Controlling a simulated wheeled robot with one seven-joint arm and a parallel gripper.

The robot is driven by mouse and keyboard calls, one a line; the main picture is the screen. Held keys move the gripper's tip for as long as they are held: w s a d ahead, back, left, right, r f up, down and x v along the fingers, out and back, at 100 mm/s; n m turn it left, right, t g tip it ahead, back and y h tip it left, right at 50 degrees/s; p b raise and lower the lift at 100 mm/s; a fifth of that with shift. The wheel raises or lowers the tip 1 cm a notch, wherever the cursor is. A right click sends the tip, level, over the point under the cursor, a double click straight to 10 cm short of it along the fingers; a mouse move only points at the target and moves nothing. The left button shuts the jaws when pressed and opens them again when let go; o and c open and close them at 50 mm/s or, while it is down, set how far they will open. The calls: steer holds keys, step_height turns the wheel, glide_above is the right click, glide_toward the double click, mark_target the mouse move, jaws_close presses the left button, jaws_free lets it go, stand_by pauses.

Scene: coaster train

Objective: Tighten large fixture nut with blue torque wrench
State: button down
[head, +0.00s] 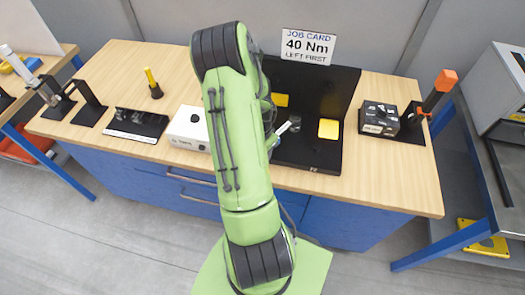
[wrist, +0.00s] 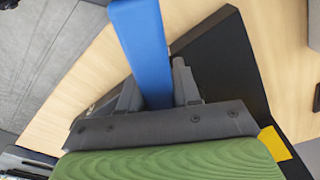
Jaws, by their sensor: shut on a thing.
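In the wrist view my gripper (wrist: 158,92) is shut on the blue torque wrench (wrist: 143,45), seen as a broad blue bar between the two dark fingers. In the head view my green arm covers the gripper and most of the wrench. A black fixture (head: 345,90) with yellow pads (head: 328,129) stands behind and right of the arm. A small pale metal part (head: 284,127) shows beside the arm at the fixture. I cannot make out the large nut.
A job card (head: 308,46) reads "40 Nm LEFT FIRST". A white box (head: 186,130), a black tray (head: 136,124) and a yellow-handled tool (head: 152,82) stand left of the arm. A black box (head: 379,116) and an orange-handled tool (head: 445,80) stand right. The bench front-right (head: 390,190) is clear.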

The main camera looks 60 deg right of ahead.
steer(key=shift+w+d+m+b, duration=0.15)
steer(key=shift+w+d+m, duration=0.15)
steer(key=shift+w+m, duration=0.3)
steer(key=shift+w+d+m+b, duration=0.15)
steer(key=shift+w+d+m, duration=0.2)
steer(key=shift+w, duration=0.35)
steer(key=shift+w+d+m+b, duration=0.15)
steer(key=shift+w+d+m, duration=0.1)
steer(key=shift+w+m, duration=0.35)
stand_by(1.4)
steer(key=shift+s+a+n+b, duration=0.2)
steer(key=shift+s+n+b, duration=0.1)
steer(key=shift+s+n, duration=0.05)
steer(key=shift+r, duration=0.1)
